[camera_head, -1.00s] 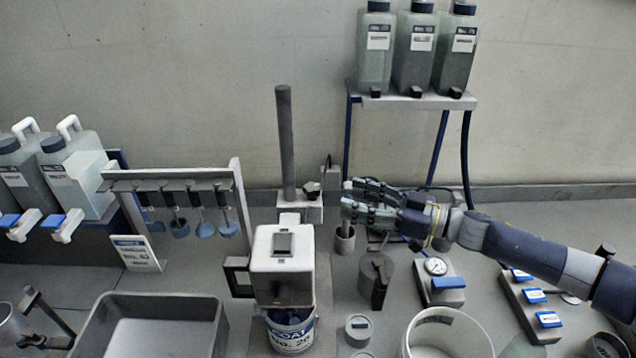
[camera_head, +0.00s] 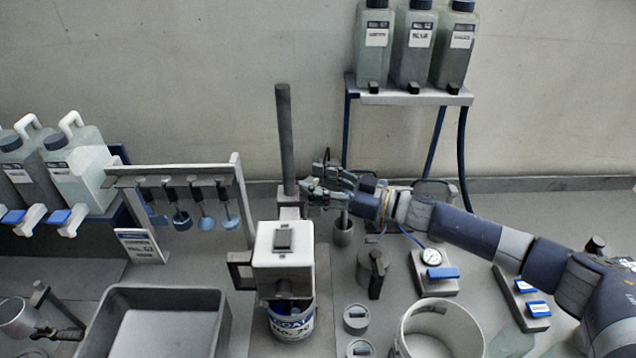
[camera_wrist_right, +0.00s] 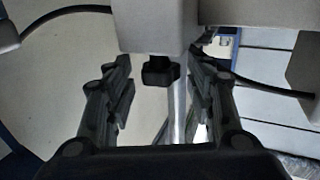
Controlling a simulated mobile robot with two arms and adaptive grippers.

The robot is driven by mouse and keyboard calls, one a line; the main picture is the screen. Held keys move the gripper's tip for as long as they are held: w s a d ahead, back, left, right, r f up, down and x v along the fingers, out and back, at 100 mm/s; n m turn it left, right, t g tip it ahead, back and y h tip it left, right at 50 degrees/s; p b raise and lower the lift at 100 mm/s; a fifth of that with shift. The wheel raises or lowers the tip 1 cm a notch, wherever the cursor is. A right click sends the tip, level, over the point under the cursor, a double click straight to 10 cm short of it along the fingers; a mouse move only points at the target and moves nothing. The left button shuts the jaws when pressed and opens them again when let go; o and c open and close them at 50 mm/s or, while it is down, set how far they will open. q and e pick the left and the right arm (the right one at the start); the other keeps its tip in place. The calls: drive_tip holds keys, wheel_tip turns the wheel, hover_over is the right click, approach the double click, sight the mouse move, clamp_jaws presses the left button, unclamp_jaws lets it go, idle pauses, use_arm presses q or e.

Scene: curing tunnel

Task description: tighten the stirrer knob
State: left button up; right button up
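The stirrer stands in the middle of the head view, with a white head (camera_head: 268,246) and a dark upright post (camera_head: 285,140). Its dark knob (camera_wrist_right: 160,71) shows in the right wrist view, below a pale block (camera_wrist_right: 155,35). In the head view my right gripper hides the knob. My right gripper (camera_head: 310,190) is at the foot of the post. In the right wrist view its fingers (camera_wrist_right: 160,88) stand open on both sides of the knob, with gaps between. My left gripper is not in view.
A labelled pail (camera_head: 292,322) stands under the stirrer head. A steel cup (camera_head: 344,233) and a gauge block (camera_head: 434,285) are below my right arm. A rack with hanging stirrers (camera_head: 170,172) is left. A grey tray (camera_head: 110,330) and white bucket (camera_head: 412,340) are in front.

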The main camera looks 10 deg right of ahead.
drive_tip(key=c, duration=0.8)
drive_tip(key=shift+s+m+t+h, duration=0.1)
drive_tip(key=shift+m+t+h, duration=0.2)
drive_tip(key=shift+t, duration=0.1)
drive_tip(key=shift+s+a+m+t+h+p, duration=0.1)
drive_tip(key=shift+m+t+h+p, duration=0.4)
drive_tip(key=shift+t+p, duration=0.1)
drive_tip(key=shift+s+a+m+t+h, duration=0.1)
drive_tip(key=shift+m+t+h, duration=0.5)
drive_tip(key=shift+m+h, duration=0.1)
drive_tip(key=m+t+h, duration=0.1)
drive_tip(key=h, duration=0.1)
drive_tip(key=m+t+h, duration=0.1)
drive_tip(key=m+h, duration=0.1)
drive_tip(key=shift+a+t+h, duration=0.2)
drive_tip(key=shift+t+h, duration=0.1)
drive_tip(key=shift+t, duration=0.1)
drive_tip(key=shift+s+m+t+h+b, duration=0.1)
drive_tip(key=shift+m+t+h+b, duration=0.5)
drive_tip(key=shift+m+h, duration=0.8)
drive_tip(key=shift+a+h, duration=0.1)
drive_tip(key=shift+h, duration=0.6)
drive_tip(key=o, duration=1.1)
